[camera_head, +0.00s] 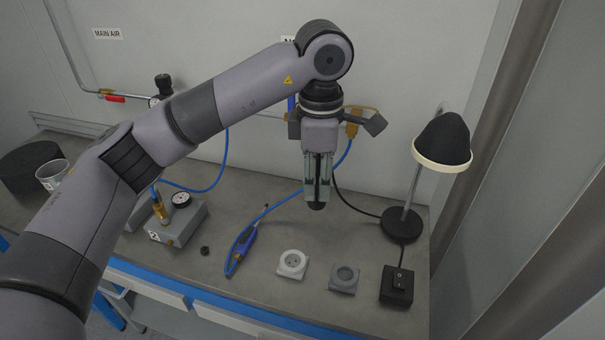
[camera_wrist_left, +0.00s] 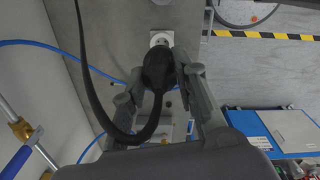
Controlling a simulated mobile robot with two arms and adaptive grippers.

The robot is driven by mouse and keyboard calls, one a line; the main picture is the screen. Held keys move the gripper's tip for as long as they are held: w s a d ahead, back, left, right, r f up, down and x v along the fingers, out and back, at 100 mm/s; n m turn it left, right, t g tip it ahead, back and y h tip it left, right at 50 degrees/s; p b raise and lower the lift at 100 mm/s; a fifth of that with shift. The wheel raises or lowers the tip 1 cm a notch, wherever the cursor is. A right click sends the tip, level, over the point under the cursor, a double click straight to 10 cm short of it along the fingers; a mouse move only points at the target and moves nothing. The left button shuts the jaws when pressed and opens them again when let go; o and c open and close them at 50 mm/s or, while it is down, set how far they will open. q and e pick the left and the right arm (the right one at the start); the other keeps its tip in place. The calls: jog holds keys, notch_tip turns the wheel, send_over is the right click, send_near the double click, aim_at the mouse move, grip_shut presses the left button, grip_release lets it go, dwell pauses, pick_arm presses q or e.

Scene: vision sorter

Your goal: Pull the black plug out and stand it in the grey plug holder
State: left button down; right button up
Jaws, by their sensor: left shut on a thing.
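My left gripper (camera_head: 317,190) points down above the bench and is shut on the black plug (camera_head: 317,205). The plug hangs in the air, apart from the bench, and its dark cable runs to the lamp. In the left wrist view the plug (camera_wrist_left: 158,68) sits between the fingers of the left gripper (camera_wrist_left: 160,85), with its cable looping away. The white round socket (camera_head: 292,264) stands empty on the bench. The grey plug holder (camera_head: 344,278) is just right of it, with an empty round recess. The white socket (camera_wrist_left: 161,38) is partly hidden behind the plug in the wrist view.
A desk lamp (camera_head: 442,144) with a black shade stands at the right. A black switch box (camera_head: 397,286) is right of the holder. A blue tool (camera_head: 240,249) with a blue hose lies left of the socket. A grey gauge box (camera_head: 177,223) stands further left.

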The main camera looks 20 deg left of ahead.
pick_arm(q)
jog(key=shift+d, duration=3.75)
notch_tip(320, 180, down, 18)
jog(key=b, duration=1.4)
jog(key=shift+s+f, duration=0.1)
jog(key=shift+f, duration=0.05)
jog(key=shift+f+b, duration=0.1)
jog(key=shift+b, duration=0.2)
jog(key=shift+a+f, duration=0.1)
jog(key=shift+f, duration=0.1)
jog(key=shift+b, duration=0.35)
jog(key=shift+f, duration=0.1)
